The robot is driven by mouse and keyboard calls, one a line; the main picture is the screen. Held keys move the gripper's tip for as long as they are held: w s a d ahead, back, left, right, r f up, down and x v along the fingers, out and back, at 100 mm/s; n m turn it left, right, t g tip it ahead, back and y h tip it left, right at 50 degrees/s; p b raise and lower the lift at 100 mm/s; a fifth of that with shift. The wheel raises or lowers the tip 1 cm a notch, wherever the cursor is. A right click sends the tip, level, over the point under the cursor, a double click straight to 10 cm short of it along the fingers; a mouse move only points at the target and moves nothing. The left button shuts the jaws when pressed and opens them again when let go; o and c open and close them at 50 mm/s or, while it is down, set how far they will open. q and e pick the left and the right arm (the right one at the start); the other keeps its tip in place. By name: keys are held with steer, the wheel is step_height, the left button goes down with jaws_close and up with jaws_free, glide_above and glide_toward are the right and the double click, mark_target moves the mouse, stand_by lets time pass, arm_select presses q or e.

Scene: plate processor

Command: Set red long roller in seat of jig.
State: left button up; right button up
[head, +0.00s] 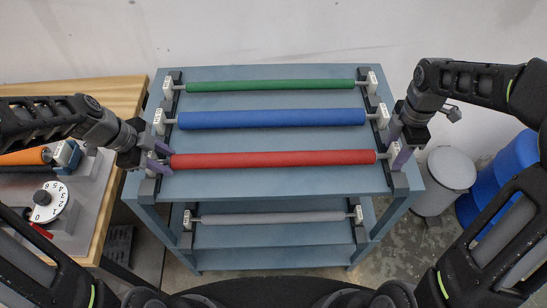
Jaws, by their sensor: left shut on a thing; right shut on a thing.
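The red long roller (272,159) lies level across the front of the blue rack's top shelf, with white end blocks at its two ends. My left gripper (159,158) is shut on the roller's left end, its purple fingers around the end by the white block. My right gripper (398,148) is shut at the roller's right end, partly hiding the block there. Whether the roller is lifted off its supports I cannot tell. At the left, a grey fixture (88,190), possibly the jig, sits on a wooden bench; its seat is not clearly visible.
Behind the red roller lie a blue roller (272,118) and a green roller (270,86). A grey roller (272,218) is on the lower shelf. The bench (112,92) carries an orange roller (22,157) and a dial (48,202). A bin (446,170) and blue barrel (497,178) stand right.

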arm_select(q)
jaws_close()
arm_select(e)
jaws_close()
arm_select(q)
steer(key=shift+r, duration=0.15)
arm_select(e)
steer(key=shift+r, duration=0.1)
